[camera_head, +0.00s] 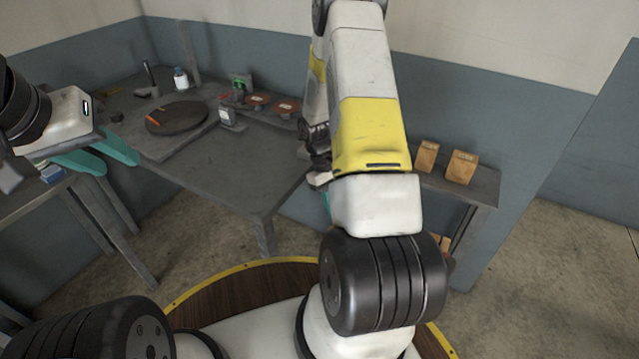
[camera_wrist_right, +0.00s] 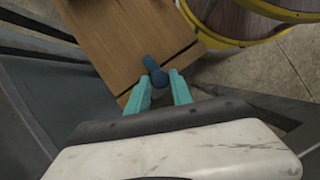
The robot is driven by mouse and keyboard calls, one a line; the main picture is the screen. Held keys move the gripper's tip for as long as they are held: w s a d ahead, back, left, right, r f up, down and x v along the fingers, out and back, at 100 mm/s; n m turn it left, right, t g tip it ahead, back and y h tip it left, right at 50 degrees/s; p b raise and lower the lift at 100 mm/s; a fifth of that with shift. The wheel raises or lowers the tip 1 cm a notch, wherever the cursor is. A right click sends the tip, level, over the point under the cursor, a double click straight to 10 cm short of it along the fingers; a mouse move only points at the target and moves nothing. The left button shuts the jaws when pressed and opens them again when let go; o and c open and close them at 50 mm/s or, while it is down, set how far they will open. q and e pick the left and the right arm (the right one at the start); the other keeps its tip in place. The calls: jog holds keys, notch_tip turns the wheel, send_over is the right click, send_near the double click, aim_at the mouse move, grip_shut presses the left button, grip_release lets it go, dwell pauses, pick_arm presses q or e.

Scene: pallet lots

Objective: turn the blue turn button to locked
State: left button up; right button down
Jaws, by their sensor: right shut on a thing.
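The blue turn button (camera_wrist_right: 155,71) shows in the right wrist view on a light wooden panel (camera_wrist_right: 125,35), close to a dark seam that crosses the panel. Its lever slants down toward my fingers. My right gripper (camera_wrist_right: 160,85) has its teal fingers on either side of the lever's near end and is shut on it. In the head view my right arm hides the button and nearly all of the right gripper. My left gripper (camera_head: 118,162) is at the left of the head view, with teal fingers apart and nothing between them.
A grey table (camera_head: 240,178) holds a dark round disc (camera_head: 176,117), a white bottle (camera_head: 181,80) and several small items. Two orange-brown boxes (camera_head: 426,156) (camera_head: 461,167) stand on a shelf (camera_head: 484,186) at the right. The floor at the far right (camera_head: 560,265) is clear.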

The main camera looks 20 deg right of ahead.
dwell(0.4)
jog(key=c, duration=1.1)
grip_release()
jog(key=shift+c, duration=0.2)
jog(key=v, duration=0.7)
jog(key=shift+w+r, duration=0.2)
jog(key=shift+r, duration=0.15)
jog(key=shift+a, duration=0.1)
